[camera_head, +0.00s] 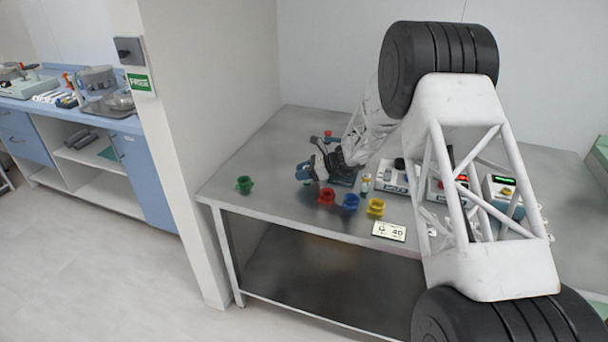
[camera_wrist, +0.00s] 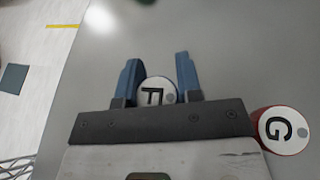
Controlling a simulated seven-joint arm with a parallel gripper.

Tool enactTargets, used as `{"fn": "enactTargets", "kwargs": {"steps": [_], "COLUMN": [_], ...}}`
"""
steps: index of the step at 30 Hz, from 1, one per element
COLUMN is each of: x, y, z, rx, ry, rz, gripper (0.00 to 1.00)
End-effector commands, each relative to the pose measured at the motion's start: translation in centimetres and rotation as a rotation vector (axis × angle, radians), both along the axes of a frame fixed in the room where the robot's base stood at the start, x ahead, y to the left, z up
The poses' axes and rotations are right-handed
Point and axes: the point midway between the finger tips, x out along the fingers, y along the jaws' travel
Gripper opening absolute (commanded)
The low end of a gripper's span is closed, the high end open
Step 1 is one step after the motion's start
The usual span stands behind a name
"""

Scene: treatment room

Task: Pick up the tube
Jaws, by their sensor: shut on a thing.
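A red-sided piece marked G (camera_wrist: 285,131) is just right of the gripper in the wrist view.
On the metal table (camera_head: 285,145) stand a green cup (camera_head: 244,185), a red cup (camera_head: 326,196), a blue cup (camera_head: 350,202) and a yellow cup (camera_head: 376,207). A small vial (camera_head: 365,183) and a white card (camera_head: 389,231) are near. Boxes with displays (camera_head: 500,190) stand right.

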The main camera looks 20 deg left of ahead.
Motion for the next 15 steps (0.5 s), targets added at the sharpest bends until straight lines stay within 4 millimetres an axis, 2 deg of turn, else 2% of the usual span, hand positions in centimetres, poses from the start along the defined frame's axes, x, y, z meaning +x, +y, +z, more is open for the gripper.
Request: {"fn": "enactTargets", "kwargs": {"steps": [7, 13, 15], "x": [0.0, 0.0, -0.8], "y": [0.0, 0.0, -0.5], "z": [1.3, 3.8, 3.6], "rx": [0.000, 0.000, 0.000], "ry": [-0.001, -0.002, 0.001], "rz": [0.000, 0.001, 0.001], "gripper": [0.10, 0.10, 0.10]}}
